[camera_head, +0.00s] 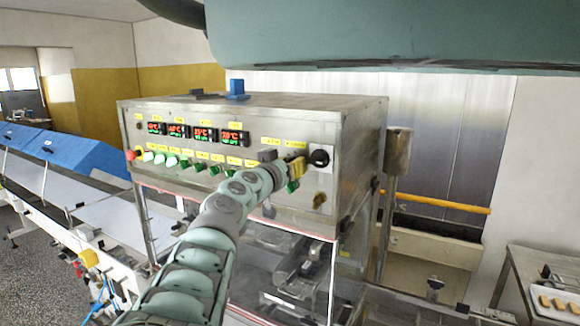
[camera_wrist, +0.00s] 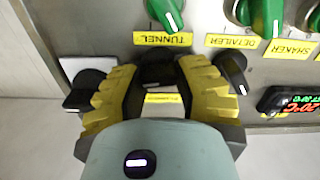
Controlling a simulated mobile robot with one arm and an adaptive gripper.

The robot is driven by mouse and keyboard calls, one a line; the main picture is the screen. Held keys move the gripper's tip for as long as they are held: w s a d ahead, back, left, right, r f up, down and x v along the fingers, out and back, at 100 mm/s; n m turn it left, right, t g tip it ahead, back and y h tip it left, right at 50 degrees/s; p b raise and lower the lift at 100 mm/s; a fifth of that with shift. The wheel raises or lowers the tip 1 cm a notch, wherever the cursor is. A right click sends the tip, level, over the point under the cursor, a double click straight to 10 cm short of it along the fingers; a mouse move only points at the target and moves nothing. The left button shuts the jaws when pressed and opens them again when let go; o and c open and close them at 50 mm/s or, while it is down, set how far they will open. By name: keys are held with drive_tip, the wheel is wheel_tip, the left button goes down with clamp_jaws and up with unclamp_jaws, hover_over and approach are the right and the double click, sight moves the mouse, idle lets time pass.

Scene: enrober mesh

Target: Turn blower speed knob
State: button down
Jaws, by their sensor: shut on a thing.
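The control panel (camera_head: 230,150) is the metal front of a box-shaped machine in the head view. My gripper (camera_head: 286,168) is at the panel's right part, its yellow finger pads against the front. In the wrist view my gripper (camera_wrist: 157,82) is shut on a dark knob (camera_wrist: 156,70), one yellow pad on each side. The knob in the head view is hidden behind my gripper. A yellow label (camera_wrist: 164,99) below the knob is partly covered and its text is not readable. The knob's exact angle is hard to tell.
Green knobs (camera_wrist: 262,14) with labels such as TUNNEL and DETAILER are close by. A black switch (camera_head: 319,158) on a pale plate sits just right of my gripper. A red button (camera_head: 130,155) is at the panel's left end. Temperature displays (camera_head: 203,134) run above.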

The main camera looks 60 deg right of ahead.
drive_tip(key=shift+w+f+n+b, duration=0.1)
drive_tip(key=shift+n+b, duration=0.3)
drive_tip(key=shift+b, duration=0.05)
drive_tip(key=shift+n+b, duration=0.5)
drive_tip(key=shift+n, duration=3)
drive_tip(key=c, duration=0.9)
unclamp_jaws()
drive_tip(key=shift+c, duration=0.2)
